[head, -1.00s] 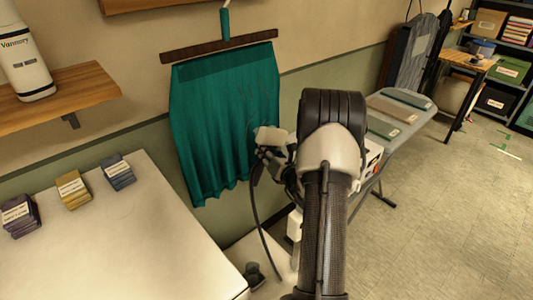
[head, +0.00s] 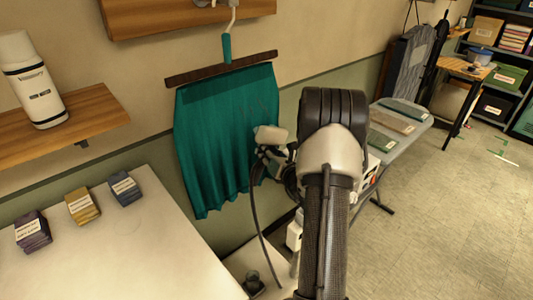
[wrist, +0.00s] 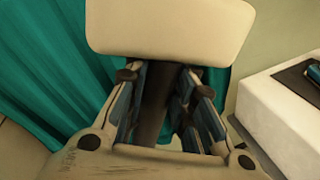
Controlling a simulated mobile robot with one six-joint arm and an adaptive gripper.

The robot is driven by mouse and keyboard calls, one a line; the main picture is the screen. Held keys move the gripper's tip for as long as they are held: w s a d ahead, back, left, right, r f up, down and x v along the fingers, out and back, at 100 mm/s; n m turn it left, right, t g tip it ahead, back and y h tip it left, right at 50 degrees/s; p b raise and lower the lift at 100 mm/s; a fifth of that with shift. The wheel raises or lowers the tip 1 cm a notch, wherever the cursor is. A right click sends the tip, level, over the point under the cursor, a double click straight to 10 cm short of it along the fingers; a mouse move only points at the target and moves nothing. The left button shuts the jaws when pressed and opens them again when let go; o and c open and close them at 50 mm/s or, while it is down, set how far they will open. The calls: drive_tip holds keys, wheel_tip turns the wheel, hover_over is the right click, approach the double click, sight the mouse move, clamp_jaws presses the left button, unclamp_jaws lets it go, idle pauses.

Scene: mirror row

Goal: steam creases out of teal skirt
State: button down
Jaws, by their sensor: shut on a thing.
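The teal skirt (head: 215,140) hangs from a dark brown hanger bar (head: 222,67) on the wall. Small crease marks show on its upper right part. My gripper (head: 268,155) is shut on the steamer head (head: 270,134), a cream block with a dark hose (head: 255,215) hanging below. The steamer head is at the skirt's right edge; I cannot tell whether it touches the cloth. In the wrist view the steamer head (wrist: 170,30) sits across the top, between my fingers (wrist: 165,105) and the teal cloth (wrist: 45,75).
A white table (head: 110,245) at left holds several stacks of labelled cloths (head: 82,206). A shelf (head: 85,115) above it holds a white bottle (head: 32,80). An ironing board (head: 405,140) with folded cloths stands to the right of my arm.

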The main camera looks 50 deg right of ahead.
sight(269, 132)
drive_tip(key=shift+r+p, duration=2.55)
drive_tip(key=shift+r, duration=1.7)
drive_tip(key=shift+s+a, duration=0.15)
drive_tip(key=shift+s, duration=1.1)
drive_tip(key=shift+s+a, duration=0.1)
drive_tip(key=shift+s, duration=1.1)
